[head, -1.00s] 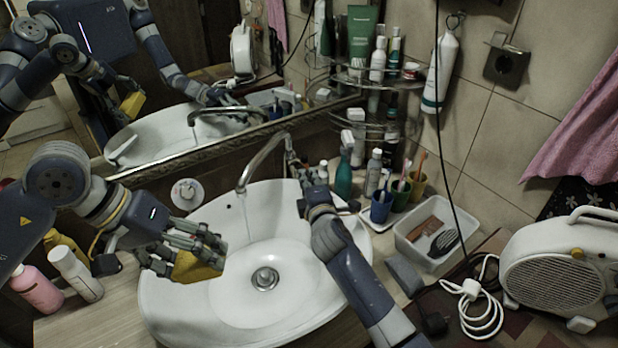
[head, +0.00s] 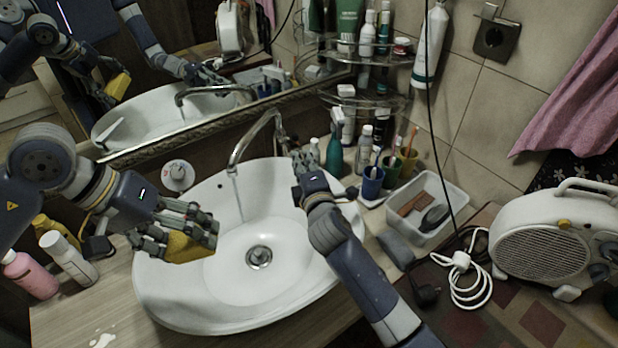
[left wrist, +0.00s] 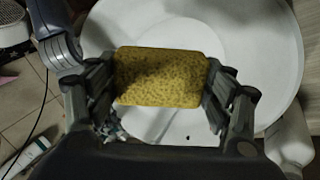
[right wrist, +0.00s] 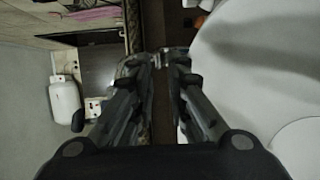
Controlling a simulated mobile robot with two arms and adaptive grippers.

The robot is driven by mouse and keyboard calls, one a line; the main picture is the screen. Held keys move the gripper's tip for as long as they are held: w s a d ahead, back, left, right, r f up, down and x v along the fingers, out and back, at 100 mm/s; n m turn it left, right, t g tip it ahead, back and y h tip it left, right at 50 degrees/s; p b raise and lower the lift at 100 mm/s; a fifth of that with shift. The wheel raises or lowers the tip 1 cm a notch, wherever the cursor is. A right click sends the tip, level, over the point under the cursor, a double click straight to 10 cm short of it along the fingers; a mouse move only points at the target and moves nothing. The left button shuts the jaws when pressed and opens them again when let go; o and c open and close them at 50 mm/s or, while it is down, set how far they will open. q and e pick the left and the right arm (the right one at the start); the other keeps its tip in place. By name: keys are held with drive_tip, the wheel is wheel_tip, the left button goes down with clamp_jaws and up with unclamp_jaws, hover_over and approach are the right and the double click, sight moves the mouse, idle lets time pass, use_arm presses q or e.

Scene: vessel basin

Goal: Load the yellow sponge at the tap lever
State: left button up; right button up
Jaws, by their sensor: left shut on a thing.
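The yellow sponge (head: 190,247) is held in my left gripper (head: 190,232) over the left part of the white basin (head: 215,305). In the left wrist view the sponge (left wrist: 162,77) sits flat between the two sets of fingers, which press on its short ends. The tap (head: 255,137) arches over the back of the basin, and a thin stream seems to fall from its spout. My right gripper (head: 301,160) is at the tap's base, where the lever is mostly hidden behind it. In the right wrist view its fingers (right wrist: 165,62) are close together; any grip is unclear.
Right of the basin stand cups with toothbrushes (head: 372,180), a clear tray (head: 450,205) and a grey block (head: 396,250). A fan heater (head: 540,245) and coiled white cable (head: 470,290) are farther right. Pink and white bottles (head: 68,258) stand left.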

drive_tip(key=v, duration=0.7)
drive_tip(key=shift+s, duration=0.35)
drive_tip(key=shift+r, duration=0.1)
